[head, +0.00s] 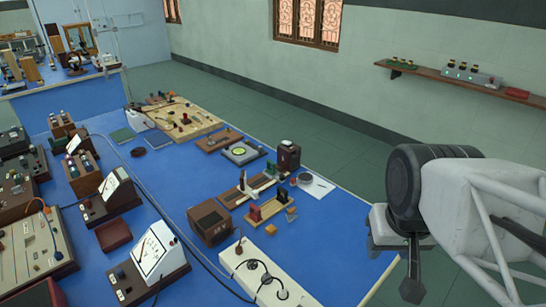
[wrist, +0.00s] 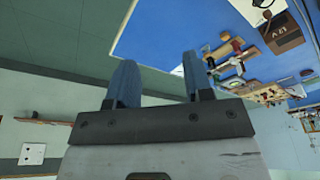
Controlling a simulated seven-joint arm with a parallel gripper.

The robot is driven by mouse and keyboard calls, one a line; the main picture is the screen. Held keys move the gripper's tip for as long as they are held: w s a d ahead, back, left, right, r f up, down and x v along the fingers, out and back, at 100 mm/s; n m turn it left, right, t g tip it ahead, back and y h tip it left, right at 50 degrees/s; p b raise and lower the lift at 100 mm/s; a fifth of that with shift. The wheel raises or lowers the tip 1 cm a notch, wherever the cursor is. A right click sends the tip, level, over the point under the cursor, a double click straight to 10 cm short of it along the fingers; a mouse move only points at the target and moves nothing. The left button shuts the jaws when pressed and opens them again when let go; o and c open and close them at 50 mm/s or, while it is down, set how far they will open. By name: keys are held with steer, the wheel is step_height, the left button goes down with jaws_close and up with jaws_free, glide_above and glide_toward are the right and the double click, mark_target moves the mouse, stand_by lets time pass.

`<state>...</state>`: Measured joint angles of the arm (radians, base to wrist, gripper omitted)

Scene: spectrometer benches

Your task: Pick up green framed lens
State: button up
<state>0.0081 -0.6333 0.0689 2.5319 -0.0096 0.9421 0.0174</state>
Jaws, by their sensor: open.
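In the head view my gripper (head: 412,284) hangs at the right, beyond the bench's right edge and well apart from the green piece. Whether the green piece holds glass is too small to tell.
A white power strip (head: 266,277) with black plugs lies in front of the lens base. A brown box (head: 210,222) stands left of it and a dark brown block (head: 289,156) behind. Meters crowd the left. Bare blue bench (head: 335,235) lies to the right.

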steer(key=w+a+f+m+t+y, duration=0.1)
steer(key=w+a+f+m+y, duration=0.25)
steer(key=w, duration=0.65)
steer(key=w+a+m+y, duration=0.3)
steer(key=w+a+m, duration=0.25)
steer(key=w, duration=0.55)
steer(key=w+a+f+m+t+y, duration=0.1)
steer(key=w+a+m+y, duration=0.25)
steer(key=w+a, duration=0.45)
steer(key=w+f+m+t, duration=0.1)
steer(key=w+f+m, duration=0.3)
steer(key=w, duration=0.4)
steer(key=w+f+m+t, duration=0.2)
steer(key=w+f+m, duration=0.2)
steer(key=w, duration=0.3)
steer(key=m+t+h, duration=0.1)
steer(key=m+t, duration=0.2)
steer(key=m, duration=0.5)
glide_toward(274, 164)
steer(key=shift+n+x, duration=0.25)
steer(key=shift+x, duration=0.75)
steer(key=shift+a+h, duration=0.1)
steer(key=shift+h, duration=0.2)
steer(key=shift+x, duration=1.2)
steer(key=shift+w, duration=0.1)
steer(key=shift+x, duration=2.5)
steer(key=shift+a, duration=0.1)
